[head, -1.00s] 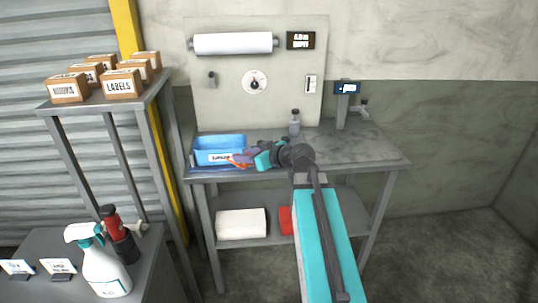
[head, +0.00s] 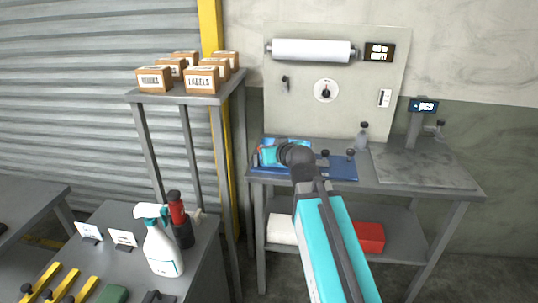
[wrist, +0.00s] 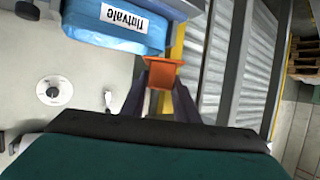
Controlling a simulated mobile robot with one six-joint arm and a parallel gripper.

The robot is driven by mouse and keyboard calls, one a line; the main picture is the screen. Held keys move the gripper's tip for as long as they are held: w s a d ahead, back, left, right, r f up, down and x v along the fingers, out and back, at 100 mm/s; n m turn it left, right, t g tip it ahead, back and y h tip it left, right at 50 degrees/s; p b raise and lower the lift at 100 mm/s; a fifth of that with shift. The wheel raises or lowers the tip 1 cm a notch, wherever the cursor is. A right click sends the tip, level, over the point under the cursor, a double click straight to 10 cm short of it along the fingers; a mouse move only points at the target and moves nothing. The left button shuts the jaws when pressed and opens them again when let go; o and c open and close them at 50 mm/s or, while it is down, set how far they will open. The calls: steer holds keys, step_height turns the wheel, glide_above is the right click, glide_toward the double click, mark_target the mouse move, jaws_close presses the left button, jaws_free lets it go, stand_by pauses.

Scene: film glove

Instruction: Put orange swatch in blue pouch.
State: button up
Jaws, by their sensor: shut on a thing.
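The blue pouch (wrist: 115,28), with a white label, is at the top of the wrist view. In the head view most of the blue pouch (head: 295,142) is hidden behind my arm's end on the workbench. My gripper (wrist: 160,82) is shut on the orange swatch (wrist: 162,75), which sits between its two dark fingers. In the wrist view the swatch is beside the pouch's lower right edge; I cannot tell whether they touch.
A shelf with boxes (head: 202,80) stands left of the bench. A spray bottle (head: 162,250) is front left.

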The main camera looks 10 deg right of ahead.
steer(key=shift+w+d+r+m+h, duration=0.2)
steer(key=shift+d+r+m+h, duration=0.2)
steer(key=shift+d+r+h, duration=0.1)
steer(key=shift+w+d+r+m+h, duration=0.2)
steer(key=shift+d+r+m+h, duration=0.2)
steer(key=shift+h, duration=0.1)
steer(key=shift+s, duration=0.1)
